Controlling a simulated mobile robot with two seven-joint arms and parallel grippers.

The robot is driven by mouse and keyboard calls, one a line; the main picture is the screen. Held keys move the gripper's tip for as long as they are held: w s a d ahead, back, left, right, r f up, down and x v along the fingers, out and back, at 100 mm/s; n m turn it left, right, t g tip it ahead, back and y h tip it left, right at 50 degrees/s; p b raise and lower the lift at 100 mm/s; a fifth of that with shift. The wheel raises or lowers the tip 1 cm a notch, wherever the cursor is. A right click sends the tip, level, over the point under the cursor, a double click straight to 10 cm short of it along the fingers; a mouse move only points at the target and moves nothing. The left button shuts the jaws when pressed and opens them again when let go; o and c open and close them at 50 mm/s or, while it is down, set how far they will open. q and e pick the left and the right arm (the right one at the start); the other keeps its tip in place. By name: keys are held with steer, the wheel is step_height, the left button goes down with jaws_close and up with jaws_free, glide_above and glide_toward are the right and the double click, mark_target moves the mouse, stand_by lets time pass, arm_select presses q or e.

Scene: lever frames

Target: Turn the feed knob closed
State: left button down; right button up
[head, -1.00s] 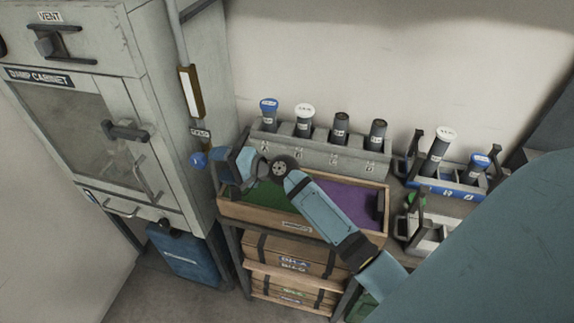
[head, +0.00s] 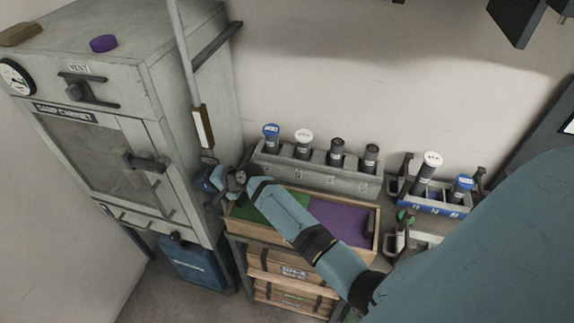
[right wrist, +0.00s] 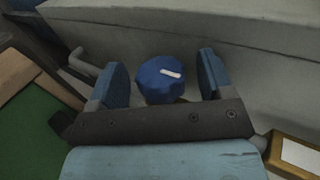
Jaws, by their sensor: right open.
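The feed knob (right wrist: 160,84) is round and blue with a white mark on its face. In the right wrist view it sits between the two blue fingers of my right gripper (right wrist: 162,74), with a visible gap on each side. The gripper is open. In the head view my right gripper (head: 212,184) is at the cabinet's right side, below the pipe and its small label (head: 208,157). There the gripper largely hides the knob. My left gripper is not in view.
The damp cabinet (head: 185,130) stands left of the gripper, with a vertical pipe (head: 182,62) along its side. A wooden tray (head: 300,235) with green and purple sections lies beneath my right arm. A grey rack (head: 320,176) of several tubes stands behind it.

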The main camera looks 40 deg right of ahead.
steer(key=r+g+h+p, duration=0.1)
steer(key=g+p, duration=0.1)
steer(key=shift+h+p, duration=0.4)
steer(key=shift+s+d+b, duration=0.35)
steer(key=shift+s+b, duration=0.15)
steer(key=shift+b, duration=0.05)
steer(key=b+v, duration=0.1)
steer(key=v, duration=1.2)
arm_select(q)
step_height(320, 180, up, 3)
steer(key=shift+p, duration=0.65)
arm_select(e)
steer(key=s+a+f+n+t+h, duration=0.1)
steer(key=s+f+n, duration=0.5)
steer(key=s, duration=0.6)
steer(key=s+a+f+n+t+h, duration=0.1)
steer(key=s+f+n, duration=0.5)
steer(key=s, duration=0.6)
steer(key=shift+s+a+f+t+h, duration=0.2)
steer(key=shift+f+t+h, duration=0.1)
steer(key=shift+f+t, duration=0.5)
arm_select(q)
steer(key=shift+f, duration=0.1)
arm_select(e)
steer(key=shift+f, duration=0.1)
